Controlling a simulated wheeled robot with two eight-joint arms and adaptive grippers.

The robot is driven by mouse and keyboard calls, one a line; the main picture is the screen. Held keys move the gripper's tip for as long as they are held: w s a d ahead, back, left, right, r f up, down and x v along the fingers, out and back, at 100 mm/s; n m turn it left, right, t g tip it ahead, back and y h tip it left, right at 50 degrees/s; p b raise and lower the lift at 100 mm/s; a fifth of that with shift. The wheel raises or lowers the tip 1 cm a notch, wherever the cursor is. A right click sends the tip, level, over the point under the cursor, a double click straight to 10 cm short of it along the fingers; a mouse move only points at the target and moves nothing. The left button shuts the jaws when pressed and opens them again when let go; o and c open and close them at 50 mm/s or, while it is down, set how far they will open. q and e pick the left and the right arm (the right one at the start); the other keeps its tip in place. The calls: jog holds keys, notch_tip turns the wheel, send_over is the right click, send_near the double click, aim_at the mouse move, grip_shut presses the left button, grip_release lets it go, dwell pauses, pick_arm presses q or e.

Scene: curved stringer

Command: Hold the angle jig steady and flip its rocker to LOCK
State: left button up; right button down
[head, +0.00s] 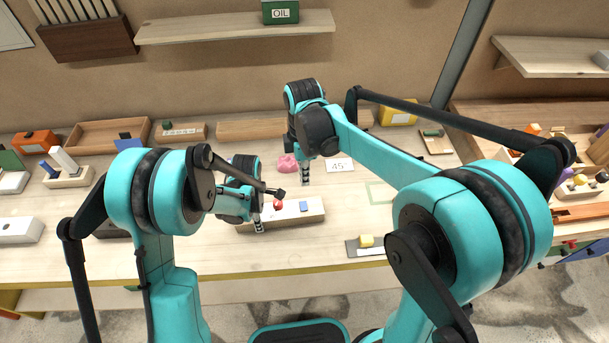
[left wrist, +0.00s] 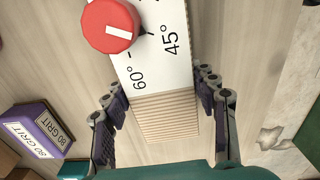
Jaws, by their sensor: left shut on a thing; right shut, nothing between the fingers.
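The angle jig (head: 313,213) is a pale wooden block on the bench with a red knob (head: 278,204) and a small blue rocker (head: 303,206) on top. In the left wrist view the jig shows a ribbed wooden end (left wrist: 165,118), a white scale reading 45° and 60°, and the red knob (left wrist: 110,25). My left gripper (head: 258,224) is shut on the jig's left end; its fingers (left wrist: 162,95) lie either side of the ribbed part. My right gripper (head: 305,178) is shut and empty, pointing down behind the jig. The rocker's setting is too small to read.
A card marked 45° (head: 340,165) and a pink lump (head: 287,163) lie behind the jig. The bench right of the jig is mostly clear.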

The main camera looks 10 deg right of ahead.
pick_arm(q)
jog(key=o, duration=2.2)
jog(key=shift+r, duration=0.1)
jog(key=shift+r, duration=2.4)
notch_tip(320, 180, up, 12)
